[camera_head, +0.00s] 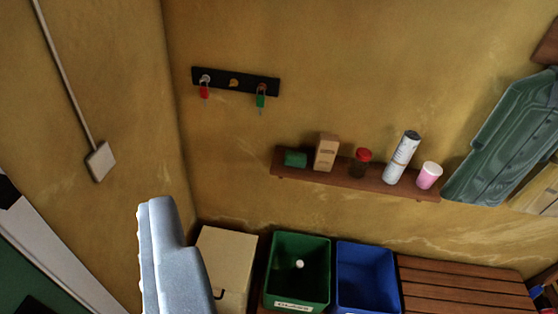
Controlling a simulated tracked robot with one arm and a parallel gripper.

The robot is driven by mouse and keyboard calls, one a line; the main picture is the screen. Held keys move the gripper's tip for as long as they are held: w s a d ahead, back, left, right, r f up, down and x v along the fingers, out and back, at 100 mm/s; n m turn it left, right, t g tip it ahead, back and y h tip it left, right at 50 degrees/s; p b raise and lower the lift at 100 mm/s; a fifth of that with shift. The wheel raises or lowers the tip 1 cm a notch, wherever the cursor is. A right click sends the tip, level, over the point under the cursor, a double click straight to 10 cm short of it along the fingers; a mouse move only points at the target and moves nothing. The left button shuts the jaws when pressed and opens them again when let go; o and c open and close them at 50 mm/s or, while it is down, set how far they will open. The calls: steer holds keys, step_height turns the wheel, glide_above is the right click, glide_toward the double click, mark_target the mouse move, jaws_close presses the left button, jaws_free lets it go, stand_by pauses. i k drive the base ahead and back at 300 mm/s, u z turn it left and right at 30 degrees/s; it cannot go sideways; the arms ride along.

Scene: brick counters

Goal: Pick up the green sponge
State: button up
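A small green block (295,158), which looks like the green sponge, rests at the left end of a brown wall shelf (338,181). Part of my gripper (166,250), a light grey ridged piece, shows at the lower left. It is well apart from the green block, below and left of it in the picture. Only this one piece is in view, so whether the gripper is open or shut does not show. Nothing is seen held.
The shelf also holds a tan carton (326,152), a red-lidded jar (360,163), a white can (402,157) and a pink cup (428,175). Below stand a beige box (226,262), a green bin (301,248), a blue bin (367,275) and a slatted bench (465,285).

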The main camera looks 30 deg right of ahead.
mark_target(295, 159)
steer(key=k, duration=0.55)
steer(key=z, duration=0.45)
steer(key=i, duration=1.25)
steer(key=z, duration=0.4)
steer(key=i, duration=0.95)
steer(key=u, duration=0.1)
